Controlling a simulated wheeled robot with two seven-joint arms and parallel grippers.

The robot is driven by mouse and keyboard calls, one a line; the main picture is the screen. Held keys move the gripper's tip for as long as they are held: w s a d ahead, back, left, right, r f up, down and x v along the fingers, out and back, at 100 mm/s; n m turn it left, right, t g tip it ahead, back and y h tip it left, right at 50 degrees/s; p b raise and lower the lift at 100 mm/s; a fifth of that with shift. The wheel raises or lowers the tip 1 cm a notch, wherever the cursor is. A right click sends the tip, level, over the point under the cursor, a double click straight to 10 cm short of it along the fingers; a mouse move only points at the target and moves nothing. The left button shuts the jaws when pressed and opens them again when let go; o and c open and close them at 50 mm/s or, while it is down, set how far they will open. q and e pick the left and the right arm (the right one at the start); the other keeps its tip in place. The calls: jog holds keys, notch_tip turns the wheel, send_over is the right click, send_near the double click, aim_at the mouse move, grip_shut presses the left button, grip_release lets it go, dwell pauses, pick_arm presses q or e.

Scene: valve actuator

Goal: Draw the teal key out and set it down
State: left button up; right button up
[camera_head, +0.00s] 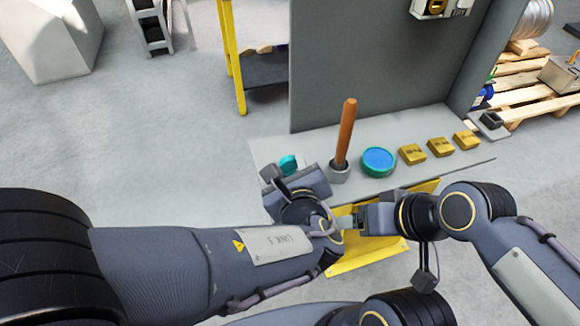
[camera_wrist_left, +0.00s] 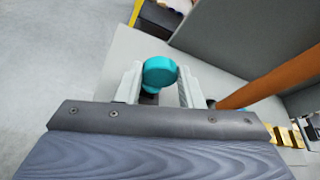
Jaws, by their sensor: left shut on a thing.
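The teal key (camera_head: 288,164) is at the left end of the grey shelf in the head view, partly hidden by my left gripper (camera_head: 282,173). In the left wrist view the key's rounded teal head (camera_wrist_left: 160,72) sits between the two pale fingers of my left gripper (camera_wrist_left: 159,84), which is shut on it. What lies under the key's head is mostly hidden, so I cannot tell whether it is still seated in anything. My right gripper (camera_head: 350,222) is in front of the shelf, low near the yellow frame; its fingers are too small to read.
On the grey shelf (camera_head: 440,172), an orange lever (camera_head: 345,132) stands in a grey socket just right of the key. Beyond it are a round teal-blue disc (camera_head: 378,161) and several gold blocks (camera_head: 440,147). A grey panel (camera_head: 375,60) rises behind.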

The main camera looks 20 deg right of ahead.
pick_arm(q)
jog(key=shift+f+b, duration=1.1)
jog(key=shift+b, duration=0.05)
jog(key=o, duration=1.2)
jog(key=shift+c, duration=0.2)
jog(key=d+v, duration=0.1)
jog(key=v, duration=0.6)
jog(key=shift+s+a+r, duration=0.2)
jog(key=shift+s+a, duration=0.2)
jog(key=shift+a, duration=0.15)
